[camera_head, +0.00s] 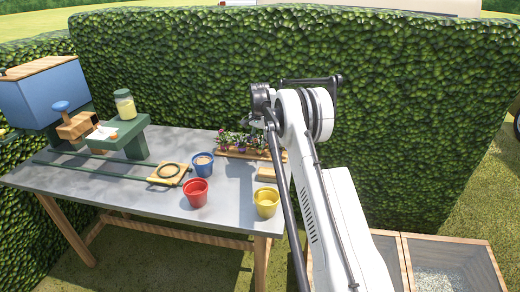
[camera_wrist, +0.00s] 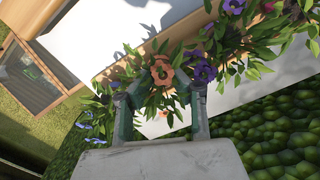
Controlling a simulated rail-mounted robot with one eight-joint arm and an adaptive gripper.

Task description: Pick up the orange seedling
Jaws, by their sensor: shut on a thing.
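The orange seedling (camera_wrist: 162,72) has an orange flower and green leaves. It shows in the wrist view between the fingertips of my gripper (camera_wrist: 160,97), which is shut on it. Its stem and root end are hidden by leaves and the gripper. Purple seedlings (camera_wrist: 204,72) stand close on its right, with leaves touching or overlapping it. In the head view the seedlings stand in a row in a wooden tray (camera_head: 228,153) at the back right of the table. My arm hides part of that row, and the orange seedling is hard to pick out there.
A blue pot (camera_head: 202,166), a red pot (camera_head: 195,194) and a yellow pot (camera_head: 266,203) stand on the grey table (camera_head: 130,190). A hedge (camera_head: 190,80) rises close behind the tray. The table's front left is clear.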

